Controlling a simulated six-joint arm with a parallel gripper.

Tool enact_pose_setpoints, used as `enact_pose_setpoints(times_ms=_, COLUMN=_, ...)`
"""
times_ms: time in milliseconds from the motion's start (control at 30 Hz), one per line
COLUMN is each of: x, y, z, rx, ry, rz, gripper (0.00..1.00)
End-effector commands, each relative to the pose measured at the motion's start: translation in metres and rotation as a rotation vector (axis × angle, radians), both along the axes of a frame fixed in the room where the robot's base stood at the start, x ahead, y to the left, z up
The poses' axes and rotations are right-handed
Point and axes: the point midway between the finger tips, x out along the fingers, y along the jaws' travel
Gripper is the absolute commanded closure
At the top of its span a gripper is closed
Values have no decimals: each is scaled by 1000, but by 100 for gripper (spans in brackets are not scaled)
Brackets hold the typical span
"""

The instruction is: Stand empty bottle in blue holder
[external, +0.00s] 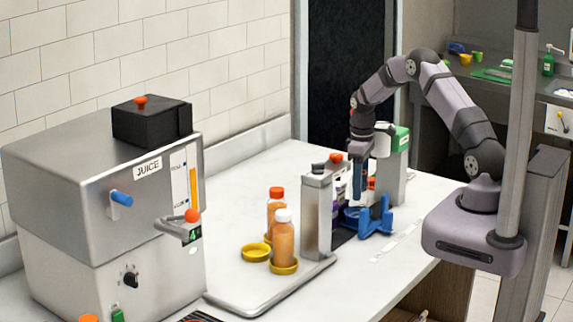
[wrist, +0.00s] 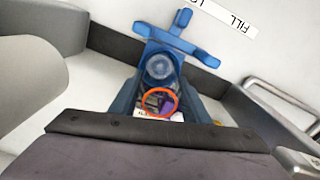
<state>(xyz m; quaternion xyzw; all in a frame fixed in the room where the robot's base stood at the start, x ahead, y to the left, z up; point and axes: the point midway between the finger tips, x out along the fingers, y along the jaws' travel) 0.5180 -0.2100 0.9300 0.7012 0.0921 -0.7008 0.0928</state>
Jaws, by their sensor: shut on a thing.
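The blue holder (external: 375,220) stands on the counter near its right edge, with arms spreading outward. In the wrist view the blue holder (wrist: 180,38) lies at the top, just beyond the fingertips. My gripper (external: 359,190) points down with blue fingers, just above and beside the holder. In the wrist view my gripper (wrist: 160,80) is shut on a clear, empty-looking bottle (wrist: 158,66), seen end-on between the fingers. The fingers mostly hide the bottle in the external view. I cannot tell whether its base touches the holder.
The juicer (external: 105,205) fills the left.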

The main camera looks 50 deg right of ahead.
Motion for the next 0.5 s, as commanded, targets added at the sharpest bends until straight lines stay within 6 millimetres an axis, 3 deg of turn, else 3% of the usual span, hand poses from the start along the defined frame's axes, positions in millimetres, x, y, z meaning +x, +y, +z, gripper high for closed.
enact_pose_setpoints(times_ms=500, x=0, y=0, z=-10, rx=0, ry=0, rz=0, gripper=79)
